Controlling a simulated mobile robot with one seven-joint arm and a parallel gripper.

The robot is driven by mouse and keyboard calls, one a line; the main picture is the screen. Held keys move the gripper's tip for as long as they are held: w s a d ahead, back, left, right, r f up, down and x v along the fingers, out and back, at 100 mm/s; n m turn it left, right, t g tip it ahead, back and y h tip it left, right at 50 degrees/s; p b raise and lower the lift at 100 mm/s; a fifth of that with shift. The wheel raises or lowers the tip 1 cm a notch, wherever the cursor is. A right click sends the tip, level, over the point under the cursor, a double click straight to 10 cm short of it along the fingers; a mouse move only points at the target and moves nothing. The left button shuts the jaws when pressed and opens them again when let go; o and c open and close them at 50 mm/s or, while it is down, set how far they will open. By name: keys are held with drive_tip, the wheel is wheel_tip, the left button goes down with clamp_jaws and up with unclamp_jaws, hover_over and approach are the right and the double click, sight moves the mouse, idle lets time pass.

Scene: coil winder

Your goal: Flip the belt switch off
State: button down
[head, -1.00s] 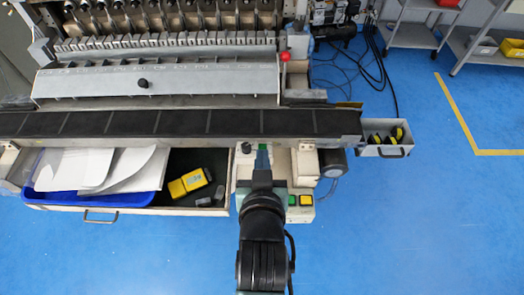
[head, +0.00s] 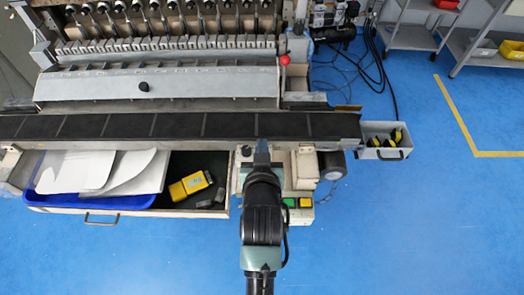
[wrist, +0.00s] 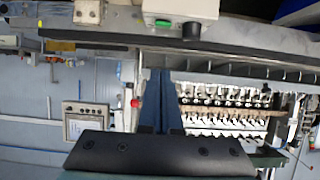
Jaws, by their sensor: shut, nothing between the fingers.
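A green switch (wrist: 163,22) sits on a grey control box (wrist: 180,8) beside a black knob (wrist: 191,30), at the top of the wrist view. In the head view the same black knob (head: 246,151) shows just left of my fingers. There my gripper and wrist cover the green switch. I cannot read its position. My gripper (head: 262,148) is over the control box at the near edge of the belt, its fingers shut and empty. In the wrist view the shut fingers (wrist: 161,75) point toward the box, and the switch shows beyond their tips. Contact cannot be made out.
The dark belt (head: 180,126) runs across the machine's front. Green (head: 289,203) and yellow (head: 306,203) buttons are right of my wrist. An open drawer (head: 214,196) with a yellow device (head: 190,186) is left. A red ball knob (head: 285,60) stands behind the belt.

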drive_tip(key=x, duration=0.2)
drive_tip(key=shift+w, duration=0.35)
drive_tip(key=f, duration=0.3)
drive_tip(key=shift+s, duration=0.35)
drive_tip(key=shift+s+f+p, duration=0.15)
drive_tip(key=shift+f+p, duration=0.15)
drive_tip(key=shift+f, duration=0.25)
drive_tip(key=shift+f, duration=0.1)
